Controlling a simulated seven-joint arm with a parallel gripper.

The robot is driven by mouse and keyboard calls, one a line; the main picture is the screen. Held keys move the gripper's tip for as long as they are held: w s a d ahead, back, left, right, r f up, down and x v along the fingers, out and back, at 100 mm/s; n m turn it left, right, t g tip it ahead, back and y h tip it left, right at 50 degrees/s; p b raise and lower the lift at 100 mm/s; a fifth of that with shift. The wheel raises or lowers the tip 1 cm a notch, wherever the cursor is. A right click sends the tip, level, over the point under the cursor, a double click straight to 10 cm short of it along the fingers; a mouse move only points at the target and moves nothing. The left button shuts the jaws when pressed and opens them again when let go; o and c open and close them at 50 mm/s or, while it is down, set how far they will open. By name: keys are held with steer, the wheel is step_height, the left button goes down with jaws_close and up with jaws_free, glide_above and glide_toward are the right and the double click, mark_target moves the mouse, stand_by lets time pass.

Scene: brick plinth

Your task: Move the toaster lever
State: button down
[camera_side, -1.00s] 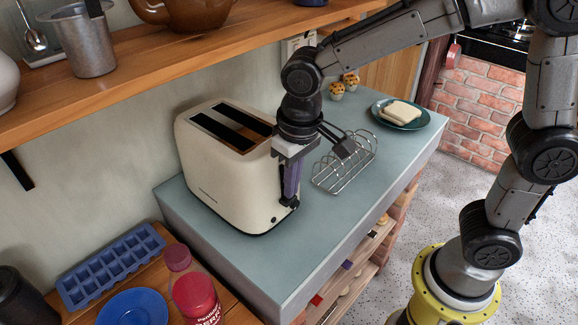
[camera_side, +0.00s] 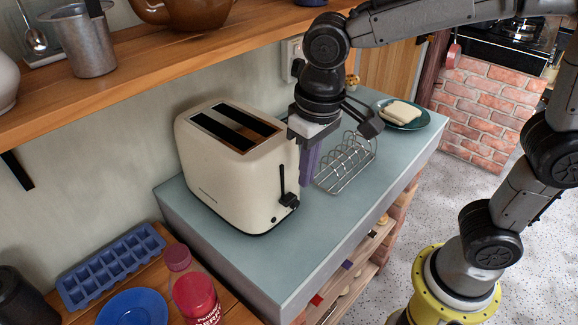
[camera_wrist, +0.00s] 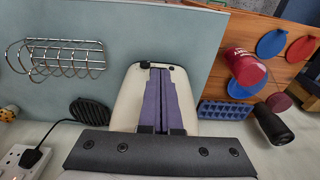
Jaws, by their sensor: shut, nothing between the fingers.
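The cream toaster (camera_side: 225,175) stands upright on the blue-grey worktop, with two dark slots on top. Its black lever (camera_side: 288,200) sits at the bottom of the vertical track on the toaster's end face. My gripper (camera_side: 308,182) has purple fingers, is shut and empty, and is to the right of the lever, apart from it. In the wrist view, my fingers (camera_wrist: 154,72) overlap the toaster (camera_wrist: 127,105), and the lever's black tip (camera_wrist: 147,65) shows just beyond them.
A wire toast rack (camera_side: 347,165) stands close behind and right of my gripper. A plate with bread (camera_side: 400,113) is farther back. A wooden shelf (camera_side: 180,50) overhangs the back. The worktop (camera_side: 285,260) in front of the toaster is clear.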

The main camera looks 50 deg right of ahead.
step_height(320, 180, up, 10)
steer(key=s, duration=0.1)
steer(key=shift+d+f, duration=0.1)
stand_by(0.3)
steer(key=s+d+m+t, duration=0.2)
steer(key=s+d, duration=0.3)
steer(key=d, duration=0.4)
steer(key=s+d+f+n+t, duration=0.2)
steer(key=s+d+f, duration=0.1)
steer(key=s+f, duration=0.3)
step_height(320, 180, down, 3)
steer(key=shift+d+r, duration=0.15)
steer(key=shift+d, duration=0.25)
